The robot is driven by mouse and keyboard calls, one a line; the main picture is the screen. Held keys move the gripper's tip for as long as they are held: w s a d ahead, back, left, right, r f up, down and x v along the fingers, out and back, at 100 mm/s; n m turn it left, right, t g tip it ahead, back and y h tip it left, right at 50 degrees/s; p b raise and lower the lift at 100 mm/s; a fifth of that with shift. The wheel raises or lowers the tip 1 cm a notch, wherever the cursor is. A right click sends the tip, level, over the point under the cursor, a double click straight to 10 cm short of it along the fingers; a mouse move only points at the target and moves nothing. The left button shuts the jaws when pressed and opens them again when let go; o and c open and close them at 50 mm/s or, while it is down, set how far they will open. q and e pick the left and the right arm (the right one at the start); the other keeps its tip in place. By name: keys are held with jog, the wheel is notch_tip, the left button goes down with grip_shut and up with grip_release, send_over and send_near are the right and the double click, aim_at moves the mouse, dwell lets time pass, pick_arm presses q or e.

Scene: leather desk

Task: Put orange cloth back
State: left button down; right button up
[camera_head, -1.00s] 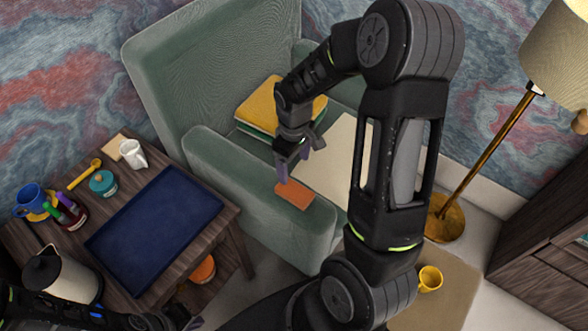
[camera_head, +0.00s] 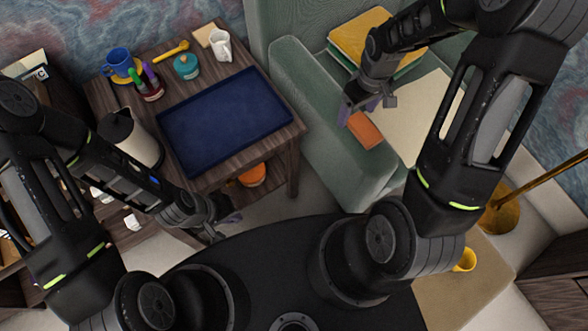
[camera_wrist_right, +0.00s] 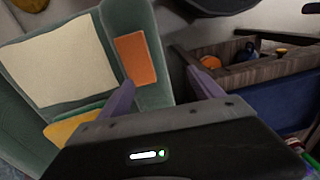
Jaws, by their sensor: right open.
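The orange cloth (camera_head: 365,130) is a small folded rectangle lying flat on the green armchair's armrest (camera_head: 325,135). It also shows in the right wrist view (camera_wrist_right: 134,59), beyond the fingertips. My right gripper (camera_head: 359,106) is open and empty above the armrest, close to the cloth and apart from it. Its two purple fingers (camera_wrist_right: 160,90) are spread in the wrist view, with the cloth ahead and slightly left between them. My left gripper (camera_head: 226,226) is low in front of the wooden side table, with its fingers apart and nothing seen between them.
A yellow cup (camera_head: 465,260) stands at the lower right.

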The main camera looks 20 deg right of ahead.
jog(key=s+a+f+m+y, duration=0.1)
jog(key=s+a+f, duration=0.3)
jog(key=a, duration=0.3)
jog(key=s+a+f+m+y, duration=0.1)
jog(key=s+a+f+m, duration=0.1)
jog(key=s+a+f, duration=0.3)
jog(key=s+a+f+m+y, duration=0.1)
jog(key=s+a+f, duration=0.3)
jog(key=a, duration=0.7)
jog(key=shift+s+a+f+m, duration=0.15)
jog(key=shift+s+f+m, duration=0.15)
jog(key=shift+f+m, duration=0.1)
